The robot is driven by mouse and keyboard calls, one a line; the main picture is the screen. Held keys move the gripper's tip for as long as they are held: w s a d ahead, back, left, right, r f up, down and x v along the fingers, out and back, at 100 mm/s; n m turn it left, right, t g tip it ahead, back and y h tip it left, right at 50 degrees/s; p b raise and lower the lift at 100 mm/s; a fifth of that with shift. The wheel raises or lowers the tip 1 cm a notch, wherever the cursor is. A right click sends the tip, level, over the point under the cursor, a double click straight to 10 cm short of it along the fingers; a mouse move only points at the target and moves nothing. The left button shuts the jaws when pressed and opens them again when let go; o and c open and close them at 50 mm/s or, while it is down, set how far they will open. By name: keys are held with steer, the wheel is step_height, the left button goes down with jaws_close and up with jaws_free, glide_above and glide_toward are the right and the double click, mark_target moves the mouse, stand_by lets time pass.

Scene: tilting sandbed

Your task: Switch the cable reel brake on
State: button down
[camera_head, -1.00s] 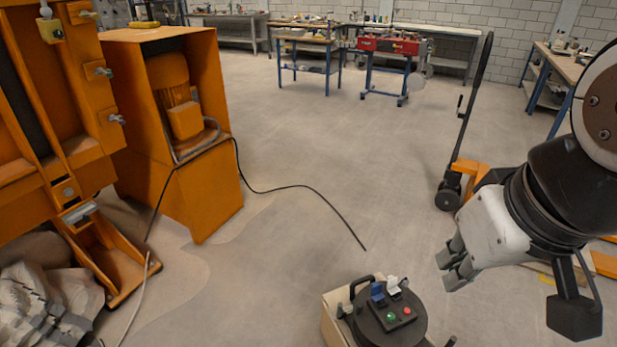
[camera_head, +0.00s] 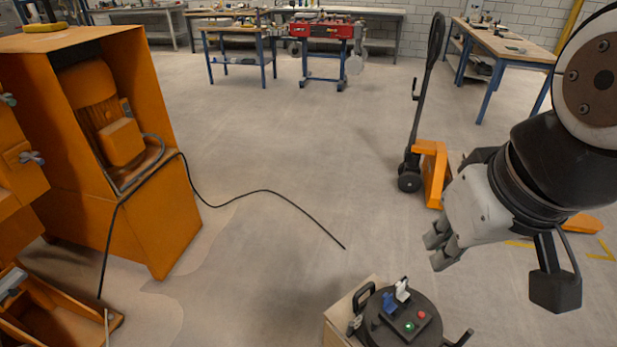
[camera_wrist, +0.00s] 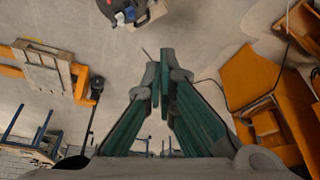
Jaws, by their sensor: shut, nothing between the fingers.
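The cable reel (camera_head: 377,335) is a round black drum with black handles, low in the head view. Its top carries a blue part (camera_head: 389,302), a white part (camera_head: 402,290), a green button (camera_head: 408,327) and a red button (camera_head: 421,314). I cannot tell which part is the brake. The reel also shows at the top edge of the wrist view (camera_wrist: 117,13), partly cut off. My gripper (camera_head: 437,250) is shut and empty, above the floor and apart from the reel. In the wrist view its fingertips (camera_wrist: 157,72) meet.
A pale box (camera_head: 338,318) is at the reel. A black cable (camera_head: 265,191) runs across the floor from the orange machine (camera_head: 145,225). A pallet truck (camera_head: 432,170) stands behind my gripper. Workbenches (camera_head: 510,45) line the back.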

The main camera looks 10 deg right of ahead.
steer(key=w+f+n+g+h+b, duration=0.1)
steer(key=w+f+n+g+b, duration=0.3)
steer(key=w+f+b, duration=1.65)
steer(key=w+a+f+n+b, duration=0.1)
steer(key=w+f, duration=0.3)
steer(key=f, duration=1)
steer(key=w+a+f+n+g+b, duration=0.1)
steer(key=w+f+b, duration=0.2)
steer(key=f, duration=1.1)
steer(key=w+a+f+n+g+b, duration=0.1)
steer(key=w+f, duration=0.4)
steer(key=f, duration=1)
steer(key=shift+w+a+n+h+b, duration=0.3)
steer(key=shift+a+n+h+b, duration=0.1)
steer(key=shift+a+n+b, duration=0.25)
steer(key=shift+f, duration=0.2)
